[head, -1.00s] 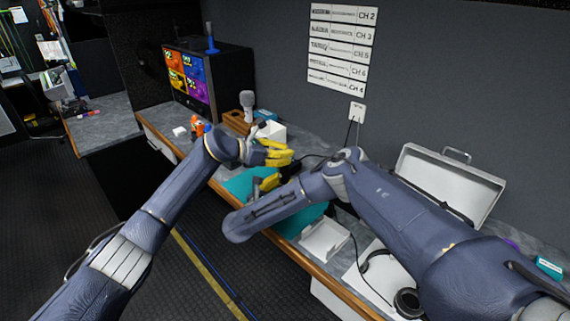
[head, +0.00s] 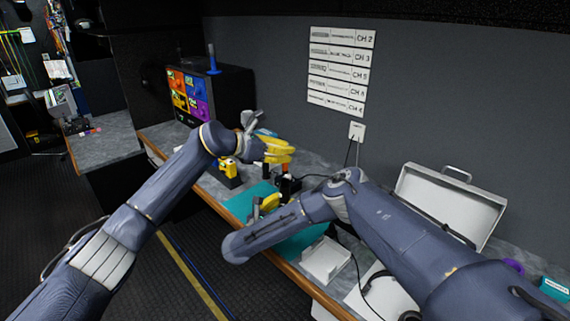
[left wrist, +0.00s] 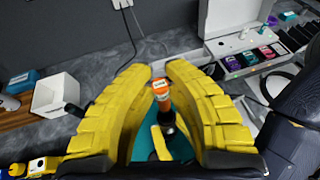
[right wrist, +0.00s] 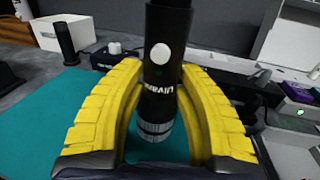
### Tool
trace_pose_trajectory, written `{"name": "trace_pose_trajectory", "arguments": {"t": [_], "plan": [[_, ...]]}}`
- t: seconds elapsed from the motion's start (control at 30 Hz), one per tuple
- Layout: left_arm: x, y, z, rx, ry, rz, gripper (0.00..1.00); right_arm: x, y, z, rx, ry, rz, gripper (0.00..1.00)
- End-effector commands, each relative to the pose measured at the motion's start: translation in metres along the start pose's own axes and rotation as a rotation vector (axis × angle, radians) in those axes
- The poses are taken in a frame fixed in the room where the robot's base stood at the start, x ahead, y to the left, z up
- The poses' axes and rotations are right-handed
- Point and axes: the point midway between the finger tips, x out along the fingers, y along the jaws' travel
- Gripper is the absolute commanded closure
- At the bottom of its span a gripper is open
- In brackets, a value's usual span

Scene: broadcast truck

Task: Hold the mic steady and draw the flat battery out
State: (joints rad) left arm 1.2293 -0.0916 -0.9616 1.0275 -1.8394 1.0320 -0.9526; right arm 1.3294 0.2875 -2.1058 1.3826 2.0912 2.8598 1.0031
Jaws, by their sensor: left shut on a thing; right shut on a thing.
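My right gripper (right wrist: 150,120) is shut on the black microphone (right wrist: 160,85), whose white button and lettering face the right wrist view. In the head view the right gripper (head: 266,205) is low over the teal mat (head: 245,203). My left gripper (head: 280,152) is above it, shut on the orange battery (head: 284,168). In the left wrist view the battery (left wrist: 161,88), with a pale label band, lies between the yellow fingers of the left gripper (left wrist: 155,72). The dark microphone (left wrist: 167,122) is just below it. I cannot tell whether the battery's lower end is clear of the microphone.
An open silvery case (head: 450,200) stands at the right of the bench. A monitor (head: 190,95) and a yellow item (head: 228,167) are to the left. The left wrist view shows a white box (left wrist: 55,93).

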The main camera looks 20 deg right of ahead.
Motion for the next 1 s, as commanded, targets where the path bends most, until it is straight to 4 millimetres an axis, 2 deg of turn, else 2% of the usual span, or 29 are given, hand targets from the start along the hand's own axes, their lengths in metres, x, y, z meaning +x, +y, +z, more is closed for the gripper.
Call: {"name": "trace_pose_trajectory", "arguments": {"t": [0.2, 0.57, 0.6, 0.8, 1.0], "plan": [[-0.007, 0.000, 0.016, 0.000, 0.000, 0.000, 1.00, -0.001, -0.002, -0.003, -0.003, 0.004, -0.002, 1.00], [-0.008, 0.000, 0.019, 0.000, 0.000, 0.000, 1.00, -0.001, -0.002, -0.003, -0.004, 0.004, -0.002, 1.00], [-0.008, 0.000, 0.019, 0.000, 0.000, 0.000, 1.00, -0.001, -0.002, -0.003, -0.004, 0.004, -0.002, 0.60], [-0.008, 0.000, 0.019, 0.000, 0.000, 0.000, 1.00, -0.001, -0.001, -0.002, -0.002, 0.002, -0.001, 0.39], [-0.008, 0.000, 0.019, 0.000, 0.000, 0.000, 1.00, 0.000, 0.000, -0.001, -0.001, 0.001, 0.000, 0.39]]}}
